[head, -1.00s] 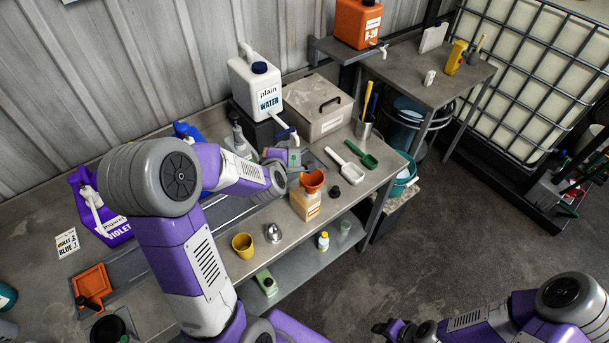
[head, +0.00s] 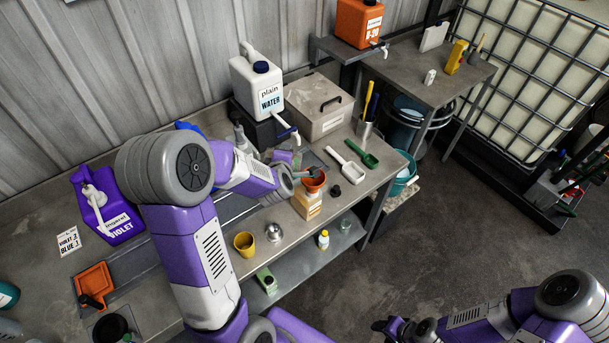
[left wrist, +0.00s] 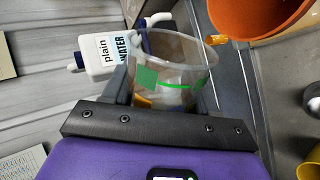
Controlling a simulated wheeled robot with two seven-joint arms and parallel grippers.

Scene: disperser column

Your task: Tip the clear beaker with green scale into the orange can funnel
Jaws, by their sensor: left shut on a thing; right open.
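The clear beaker with green scale (left wrist: 178,72) is between the fingers of my left gripper (left wrist: 166,98) in the left wrist view. My left gripper is shut on it; whether it holds liquid is unclear. The orange funnel (left wrist: 252,14) is close to the beaker's rim, at upper right. In the head view the funnel (head: 314,182) sits on the pale can with an orange label (head: 306,205), and my left gripper is right beside it, at its upper left. The beaker is hard to make out there. My right gripper (head: 388,327) is open and empty, off the bench at the bottom.
A yellow cup (head: 244,245) and a metal cone-shaped piece (head: 274,232) stand left of the can. A white scoop (head: 348,167) and a green scoop (head: 363,153) lie to its right. The plain water jug (head: 257,85) and a grey lidded box (head: 318,105) stand behind.

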